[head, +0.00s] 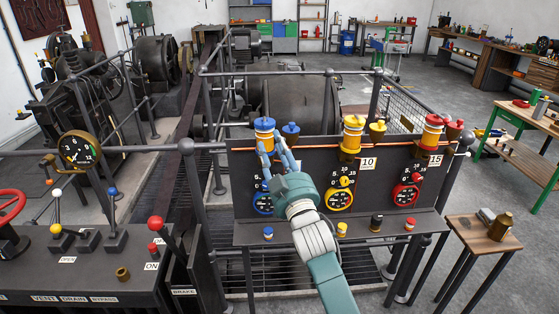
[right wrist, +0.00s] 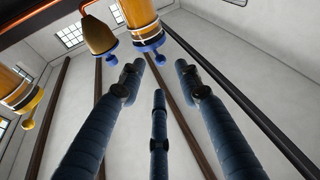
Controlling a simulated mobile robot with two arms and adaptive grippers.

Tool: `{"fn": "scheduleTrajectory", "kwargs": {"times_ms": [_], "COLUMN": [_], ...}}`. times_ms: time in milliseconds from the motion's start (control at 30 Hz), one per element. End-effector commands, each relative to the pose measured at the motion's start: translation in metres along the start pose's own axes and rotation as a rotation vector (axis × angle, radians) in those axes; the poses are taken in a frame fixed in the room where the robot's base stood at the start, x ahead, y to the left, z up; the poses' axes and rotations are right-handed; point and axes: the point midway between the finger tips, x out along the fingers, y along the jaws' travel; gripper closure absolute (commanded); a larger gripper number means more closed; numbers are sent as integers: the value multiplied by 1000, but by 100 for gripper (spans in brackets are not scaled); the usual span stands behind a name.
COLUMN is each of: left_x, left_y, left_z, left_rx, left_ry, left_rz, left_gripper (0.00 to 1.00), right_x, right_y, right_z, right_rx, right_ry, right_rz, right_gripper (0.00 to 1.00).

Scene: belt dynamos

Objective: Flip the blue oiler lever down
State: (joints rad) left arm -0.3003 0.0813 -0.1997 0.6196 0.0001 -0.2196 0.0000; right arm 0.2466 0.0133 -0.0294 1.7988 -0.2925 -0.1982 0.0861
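The blue oiler (head: 264,128) stands at the left end of the dark panel, with a blue cap over an amber body. A smaller blue-capped oiler (head: 290,131) stands just right of it. My right gripper (head: 275,147) is in front of and slightly below them, its fingers apart and partly hiding the blue oiler's lower part. In the right wrist view the gripper (right wrist: 160,72) is open and empty; the blue oiler (right wrist: 145,28) is beyond the fingertips, with a small blue stub (right wrist: 152,57) on its cap. I cannot tell the lever's position. My left gripper is not in view.
The yellow oiler (head: 353,130) and red oiler (head: 432,130) stand farther right on the panel, above dial gauges. A copper pipe (head: 315,147) runs along it. A wooden stool (head: 485,236) stands at right. A lever console (head: 80,275) is at left.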

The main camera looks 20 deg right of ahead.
Motion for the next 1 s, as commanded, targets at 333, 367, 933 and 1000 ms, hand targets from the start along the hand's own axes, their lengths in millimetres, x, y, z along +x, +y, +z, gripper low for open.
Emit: {"fn": "scheduleTrajectory", "kwargs": {"times_ms": [333,367,933,1000], "left_x": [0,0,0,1], "left_y": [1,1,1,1], "left_z": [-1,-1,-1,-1], "left_rx": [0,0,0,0], "left_ry": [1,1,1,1], "left_rz": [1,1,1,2], "left_gripper": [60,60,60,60], "right_x": [-52,-54,-57,-59], "right_y": [0,0,-3,-10], "right_z": [0,0,10,32], "right_rx": [1,1,2,3], "right_ry": [0,0,-17,-55], "right_rz": [0,0,-6,-19], "right_gripper": [66,66,66,66]}}
